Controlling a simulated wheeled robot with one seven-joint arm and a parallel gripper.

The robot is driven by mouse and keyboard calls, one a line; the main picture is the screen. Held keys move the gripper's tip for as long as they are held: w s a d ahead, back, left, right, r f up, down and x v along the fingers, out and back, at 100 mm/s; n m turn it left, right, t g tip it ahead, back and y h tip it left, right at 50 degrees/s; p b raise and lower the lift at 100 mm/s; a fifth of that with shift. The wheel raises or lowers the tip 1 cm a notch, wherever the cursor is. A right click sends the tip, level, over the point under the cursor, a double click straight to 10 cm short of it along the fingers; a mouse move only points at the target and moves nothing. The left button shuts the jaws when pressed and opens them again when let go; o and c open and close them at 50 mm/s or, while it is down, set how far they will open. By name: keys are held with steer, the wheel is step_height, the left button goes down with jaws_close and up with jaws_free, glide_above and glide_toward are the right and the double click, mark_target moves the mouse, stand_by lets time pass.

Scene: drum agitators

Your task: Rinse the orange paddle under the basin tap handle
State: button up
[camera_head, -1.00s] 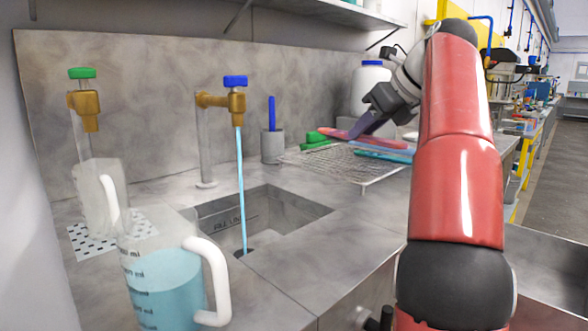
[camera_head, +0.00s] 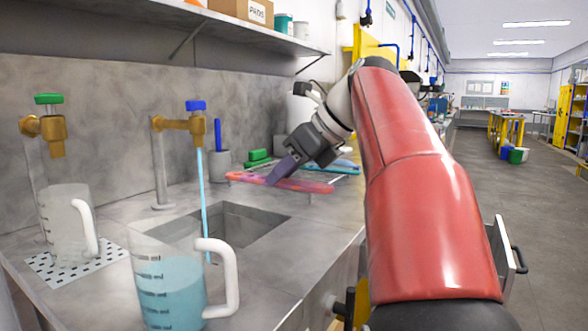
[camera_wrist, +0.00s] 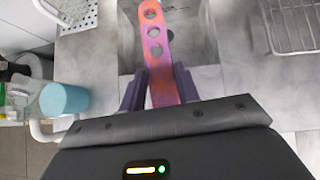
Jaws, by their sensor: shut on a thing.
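My gripper (camera_head: 284,170) is shut on the orange-pink paddle (camera_head: 312,185) and holds it roughly level, right of the water stream. In the wrist view the paddle (camera_wrist: 153,42) has several round holes and passes between the purple fingers (camera_wrist: 157,85), its far end over the basin. The basin tap has a blue handle (camera_head: 196,105) on a brass body. Water (camera_head: 203,190) runs from it into the sunken basin (camera_head: 262,232). In the head view the paddle's left tip is apart from the stream. The stream is not clear in the wrist view.
A jug of blue liquid (camera_head: 170,290) stands in front of the basin. An empty clear jug (camera_head: 62,225) stands on a perforated mat (camera_head: 55,270) below a green-handled tap (camera_head: 48,99). A blue paddle (camera_head: 346,167) and green items (camera_head: 258,155) lie at the back right. A grey holder (camera_head: 220,162) stands behind.

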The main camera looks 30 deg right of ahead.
mark_target(238, 172)
steer(key=w+a, duration=0.1)
steer(key=w, duration=0.1)
steer(key=w+a+f, duration=0.1)
steer(key=w+a, duration=0.2)
steer(key=w, duration=0.2)
steer(key=shift+w+a+f, duration=0.1)
steer(key=shift+a+f, duration=0.1)
steer(key=shift+a, duration=0.05)
steer(key=shift+w+a+f, duration=0.25)
steer(key=shift+w+a, duration=0.15)
steer(key=shift+w, duration=0.3)
steer(key=shift+w+a+f, duration=0.2)
steer(key=shift+w+a, duration=0.2)
steer(key=shift+w, duration=0.25)
steer(key=shift+w, duration=0.1)
steer(key=shift+w+d, duration=0.25)
steer(key=shift+d, duration=0.25)
steer(key=shift+a, duration=0.15)
steer(key=shift+s+a, duration=0.3)
steer(key=shift+a, duration=0.1)
steer(key=shift+d, duration=0.1)
